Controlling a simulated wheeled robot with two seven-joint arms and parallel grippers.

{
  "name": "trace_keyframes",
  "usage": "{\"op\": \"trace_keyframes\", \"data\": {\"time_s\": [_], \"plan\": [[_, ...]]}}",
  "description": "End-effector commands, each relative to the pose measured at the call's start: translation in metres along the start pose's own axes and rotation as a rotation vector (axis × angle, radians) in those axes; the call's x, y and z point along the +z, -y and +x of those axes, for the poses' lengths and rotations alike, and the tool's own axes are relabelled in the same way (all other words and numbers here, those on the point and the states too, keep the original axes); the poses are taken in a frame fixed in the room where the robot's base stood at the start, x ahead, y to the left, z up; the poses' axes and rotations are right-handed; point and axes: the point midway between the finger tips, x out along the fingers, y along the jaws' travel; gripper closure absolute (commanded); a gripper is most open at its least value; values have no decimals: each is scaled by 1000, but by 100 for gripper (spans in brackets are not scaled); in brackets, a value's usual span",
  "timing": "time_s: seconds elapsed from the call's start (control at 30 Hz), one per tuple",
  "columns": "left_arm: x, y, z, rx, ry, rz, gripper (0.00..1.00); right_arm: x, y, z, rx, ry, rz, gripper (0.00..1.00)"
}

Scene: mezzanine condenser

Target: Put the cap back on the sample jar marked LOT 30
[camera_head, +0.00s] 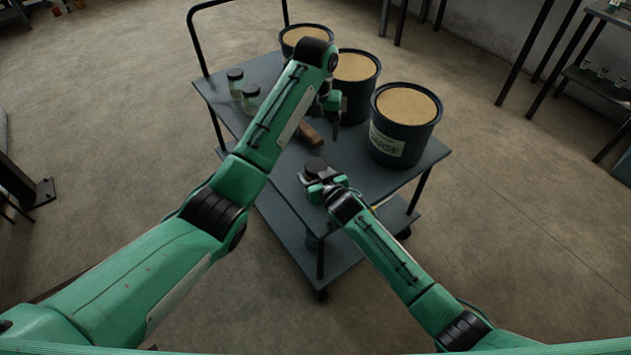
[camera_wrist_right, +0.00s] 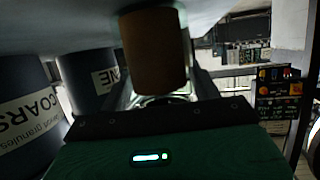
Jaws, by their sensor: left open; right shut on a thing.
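My right gripper (camera_head: 316,180) is shut on a brown cylindrical jar (camera_wrist_right: 155,50) just above the near end of the cart. In the head view the jar shows as a dark round top (camera_head: 315,165) between the fingers. No LOT marking on it can be read, and I cannot tell whether that dark top is a cap. My left gripper (camera_head: 335,117) is open above the middle of the cart, apart from the held jar. Two clear jars with dark caps, one at the back left (camera_head: 235,82) and one nearer (camera_head: 250,97), stand upright; the left arm partly hides that area. No loose cap can be made out.
The grey cart (camera_head: 408,180) carries three dark tubs of tan granules: front right (camera_head: 402,145), middle (camera_head: 362,90) and back (camera_head: 290,50). A brown block-like thing (camera_head: 308,133) lies near the cart's middle. A shelf rack (camera_head: 590,80) stands at the far right.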

Motion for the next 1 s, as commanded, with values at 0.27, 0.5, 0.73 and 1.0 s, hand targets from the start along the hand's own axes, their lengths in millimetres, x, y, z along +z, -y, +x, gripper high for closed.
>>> {"op": "trace_keyframes", "data": {"time_s": [0.27, 0.5, 0.73, 1.0], "plan": [[0, 0, 0, 0, 0, 0, 21, 0, 0, 0, 0, 1, 0, 12], [0, 0, 1, 0, 0, 0, 21, 0, 0, 0, 0, 0, 0, 12], [0, 0, -1, 0, 0, 0, 21, 0, 0, -12, 0, 0, 2, 12], [0, 0, -5, 0, 0, 0, 21, 1, 0, -57, -1, 1, 0, 12]]}}
